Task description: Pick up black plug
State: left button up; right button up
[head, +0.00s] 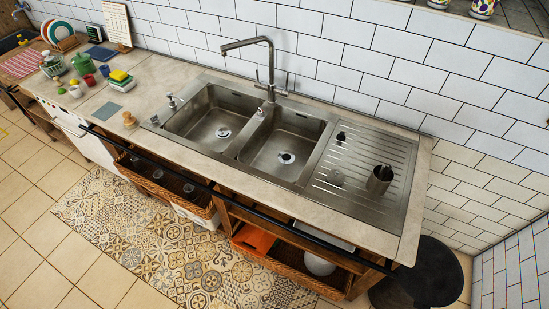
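A small black object (340,137), which looks like the black plug, stands on the ribbed steel drainboard (395,143) right of the double sink, near the right basin's back right corner. It is too small to make out its exact shape. Both basins look empty, each with a round drain at the bottom. Neither of my grippers shows in the head view.
A tall faucet (270,65) rises behind the basins. A dark rail (250,203) runs along the counter front.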

aim_at(341, 136)
jog(key=i+j+z, duration=0.1)
jog(key=j, duration=0.35)
jog(key=i+j+z, duration=0.15)
jog(key=j, duration=0.3)
jog(key=j+z, duration=0.1)
jog(key=j, duration=0.3)
